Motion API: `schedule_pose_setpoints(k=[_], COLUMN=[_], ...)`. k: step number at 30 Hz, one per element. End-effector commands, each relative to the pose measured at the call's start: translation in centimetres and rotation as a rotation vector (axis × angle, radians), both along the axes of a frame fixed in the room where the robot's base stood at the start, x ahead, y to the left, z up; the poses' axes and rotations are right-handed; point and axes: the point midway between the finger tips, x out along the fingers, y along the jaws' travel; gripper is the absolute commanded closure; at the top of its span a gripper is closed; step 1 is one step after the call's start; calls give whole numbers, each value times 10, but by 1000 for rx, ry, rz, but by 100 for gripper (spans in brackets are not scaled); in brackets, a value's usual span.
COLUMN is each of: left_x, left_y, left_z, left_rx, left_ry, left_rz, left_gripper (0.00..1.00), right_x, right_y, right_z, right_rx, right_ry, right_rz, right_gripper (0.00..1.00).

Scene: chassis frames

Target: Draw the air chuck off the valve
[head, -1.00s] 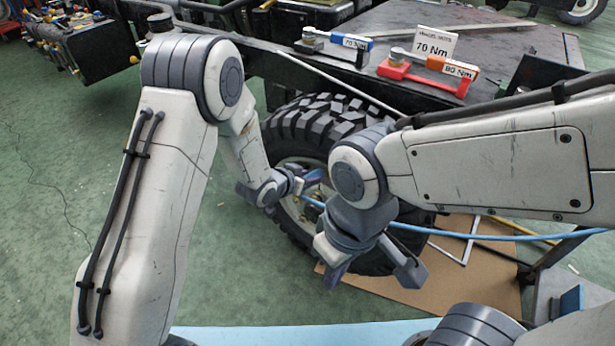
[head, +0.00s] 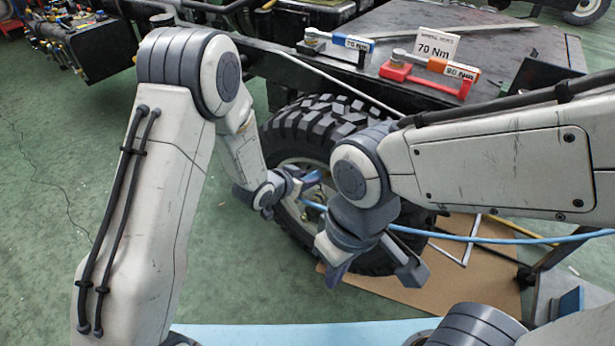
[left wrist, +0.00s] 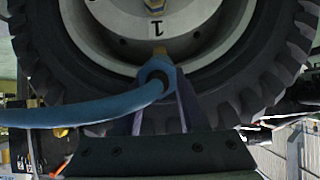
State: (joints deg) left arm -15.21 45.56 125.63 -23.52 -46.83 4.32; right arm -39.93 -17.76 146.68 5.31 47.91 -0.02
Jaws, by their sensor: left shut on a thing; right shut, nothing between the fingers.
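The blue air chuck (left wrist: 155,74) is between the fingers of my left gripper (left wrist: 160,100), which is shut on it in the left wrist view. A brass-coloured piece (left wrist: 160,51) shows at the chuck's wheel-side end, against the light rim (left wrist: 205,48). I cannot tell whether the chuck still touches the valve. In the head view my left gripper (head: 305,180) is at the near side of the wheel's tyre (head: 325,122). My right gripper (head: 335,275) is shut and empty, in front of the tyre and pointing down.
A blue hose (head: 470,238) runs right from the wheel, behind my right gripper. Cardboard (head: 455,285) lies beneath.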

Motion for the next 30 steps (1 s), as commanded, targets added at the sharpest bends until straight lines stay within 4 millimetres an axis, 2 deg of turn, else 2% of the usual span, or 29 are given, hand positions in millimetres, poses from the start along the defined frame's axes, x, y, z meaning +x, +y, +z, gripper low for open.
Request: schedule_pose_setpoints(k=[30], left_x=[-20], left_y=[15], left_z=[19], left_rx=[0], left_ry=[-1], left_rz=[1], left_gripper=[100], right_x=[0], right_y=[0], right_z=[14], right_rx=[0], right_ry=[0], right_rz=[0], right_gripper=[100])
